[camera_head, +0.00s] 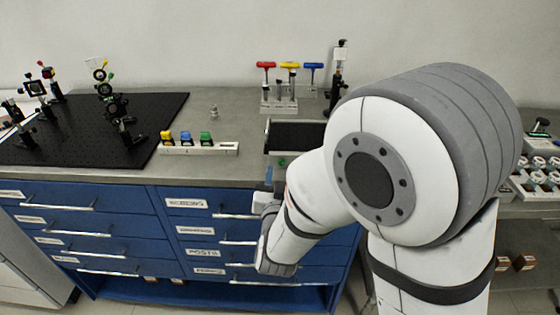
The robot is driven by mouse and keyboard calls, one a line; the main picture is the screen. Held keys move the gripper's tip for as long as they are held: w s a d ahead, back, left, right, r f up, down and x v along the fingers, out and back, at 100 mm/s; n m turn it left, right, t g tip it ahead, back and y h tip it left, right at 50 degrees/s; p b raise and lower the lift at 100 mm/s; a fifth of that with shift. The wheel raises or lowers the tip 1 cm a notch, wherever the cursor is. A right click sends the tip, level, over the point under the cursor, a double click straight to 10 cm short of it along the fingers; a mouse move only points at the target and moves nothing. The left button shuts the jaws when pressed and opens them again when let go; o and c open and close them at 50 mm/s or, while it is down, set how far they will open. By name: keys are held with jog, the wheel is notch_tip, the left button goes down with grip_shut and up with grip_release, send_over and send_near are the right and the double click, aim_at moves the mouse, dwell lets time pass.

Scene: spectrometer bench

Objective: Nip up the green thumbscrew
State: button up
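Several green parts show, and I cannot tell for sure which is the thumbscrew. A small green knob (110,77) is on an optical mount (103,90) on the black breadboard at the left. A green piece (205,136) sits in a pale rack beside a yellow and a blue one. A tiny green spot (282,162) shows by the black tray's front edge. My gripper (269,182) is low in front of the bench edge, far right of the mounts. My arm partly hides it, and its fingers are too small to read.
The black breadboard (60,150) carries several mounts. The pale rack (200,149) is near the bench's front edge. A stand of red, yellow and blue T-handled tools (279,104) is at the back, behind a black tray (297,136). Blue drawers (110,222) are below. My arm hides much of the right side.

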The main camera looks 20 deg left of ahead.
aim_at(281, 164)
jog(key=shift+x, duration=1.65)
jog(key=shift+f, duration=0.1)
grip_shut()
jog(key=shift+a, duration=0.15)
